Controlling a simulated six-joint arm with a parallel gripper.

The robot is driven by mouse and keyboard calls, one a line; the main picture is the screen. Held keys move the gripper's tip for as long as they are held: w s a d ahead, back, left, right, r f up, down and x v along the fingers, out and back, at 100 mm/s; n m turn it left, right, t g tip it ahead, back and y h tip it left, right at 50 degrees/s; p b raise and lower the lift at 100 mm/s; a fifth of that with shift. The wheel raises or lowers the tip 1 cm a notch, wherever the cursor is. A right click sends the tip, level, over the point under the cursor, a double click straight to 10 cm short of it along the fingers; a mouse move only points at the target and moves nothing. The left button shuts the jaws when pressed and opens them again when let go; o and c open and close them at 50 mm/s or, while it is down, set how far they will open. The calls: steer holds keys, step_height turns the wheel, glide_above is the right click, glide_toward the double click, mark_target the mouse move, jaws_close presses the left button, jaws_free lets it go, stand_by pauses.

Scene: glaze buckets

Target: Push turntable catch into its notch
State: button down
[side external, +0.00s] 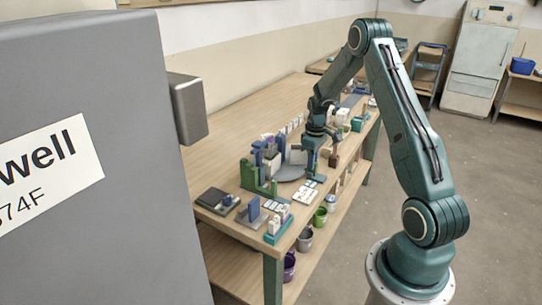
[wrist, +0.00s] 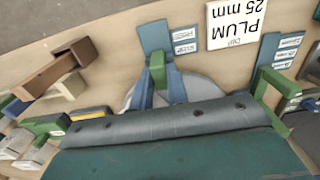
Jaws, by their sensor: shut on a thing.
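The turntable is a grey disc (side external: 290,173) on the bench. Part of it shows in the wrist view (wrist: 200,88), beyond the dark edge of my wrist. My gripper (side external: 317,150) is low at the disc's right side. In the wrist view, its blue-grey fingers (wrist: 158,90) stand on both sides of a green piece (wrist: 157,66), and it is shut on it. This piece looks like the turntable catch. A blue plate (wrist: 155,37) lies just beyond it. The notch cannot be made out, and the lower part of the grip is hidden.
A brown bracket (wrist: 55,72) stands left of the gripper. A green upright (wrist: 272,92) and small labelled tiles (wrist: 288,50) are at right, with a PLUM card (wrist: 237,22) beyond. Green and blue stands (side external: 262,175) crowd the disc's near side. The bench's left part is clear.

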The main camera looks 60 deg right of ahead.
steer(key=c, duration=1.5)
jaws_free()
steer(key=shift+o, duration=0.2)
steer(key=shift+r, duration=0.1)
steer(key=shift+r, duration=3.4)
steer(key=shift+a+r, duration=0.1)
